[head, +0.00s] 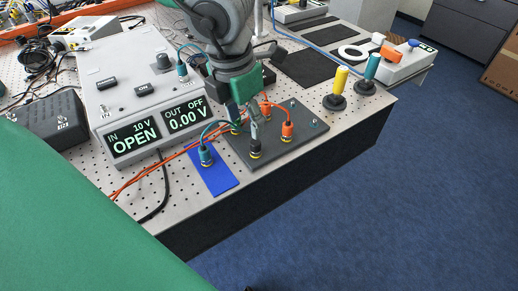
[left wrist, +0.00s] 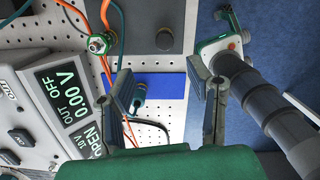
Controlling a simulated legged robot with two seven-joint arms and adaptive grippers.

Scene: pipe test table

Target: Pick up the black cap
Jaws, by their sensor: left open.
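In the left wrist view the black cap (left wrist: 164,38) shows as a dark knob beyond the fingertips.
Orange plugs (head: 287,130) and a teal plug (head: 236,127) with cables crowd the plate. Another teal plug (head: 206,156) stands on a blue strip (head: 222,181). A power supply (head: 125,75) is at the left. The table's front edge is close.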

